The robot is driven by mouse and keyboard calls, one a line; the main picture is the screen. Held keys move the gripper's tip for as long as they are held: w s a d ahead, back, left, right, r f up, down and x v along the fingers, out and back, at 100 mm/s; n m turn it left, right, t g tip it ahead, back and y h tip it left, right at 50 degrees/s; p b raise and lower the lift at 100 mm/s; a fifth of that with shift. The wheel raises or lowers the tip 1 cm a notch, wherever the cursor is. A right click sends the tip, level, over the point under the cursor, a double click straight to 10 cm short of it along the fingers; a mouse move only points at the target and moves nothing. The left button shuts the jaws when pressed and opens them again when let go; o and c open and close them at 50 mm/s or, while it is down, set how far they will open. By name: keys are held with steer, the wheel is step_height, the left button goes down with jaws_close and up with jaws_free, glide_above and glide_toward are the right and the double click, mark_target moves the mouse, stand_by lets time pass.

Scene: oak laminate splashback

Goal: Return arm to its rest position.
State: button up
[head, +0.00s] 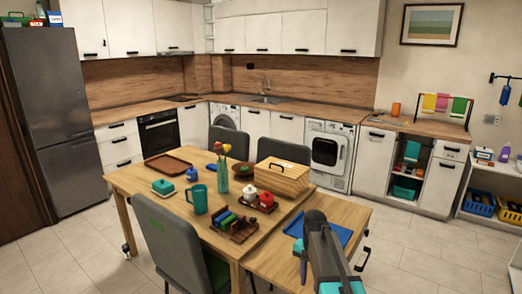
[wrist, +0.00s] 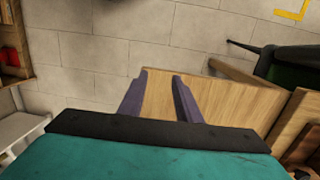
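My arm (head: 323,250) rises from the bottom edge of the head view, right of centre, in front of the dining table's near right end. It has dark grey links with teal parts. My gripper (wrist: 160,76) shows in the wrist view with two purple-grey fingers standing apart. Nothing is between the fingers; a wooden surface (wrist: 220,105) and floor tiles lie beyond them.
The wooden table (head: 262,262) holds a blue tray (head: 345,236), a teal mug (head: 197,199), a bread box (head: 284,176) and other items. A grey chair (head: 166,240) stands at its near side. Open floor (head: 415,255) lies to the right, before low shelves (head: 490,184).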

steer(key=s+f+n+g, duration=0.2)
steer(key=s+f+n, duration=0.1)
steer(key=s+f, duration=1.3)
steer(key=s+f+n+g, duration=0.2)
steer(key=s+f+n, duration=0.2)
steer(key=s+f, duration=1.3)
steer(key=shift+s+a+g, duration=0.25)
steer(key=shift+s+g, duration=0.15)
steer(key=shift+s, duration=3.15)
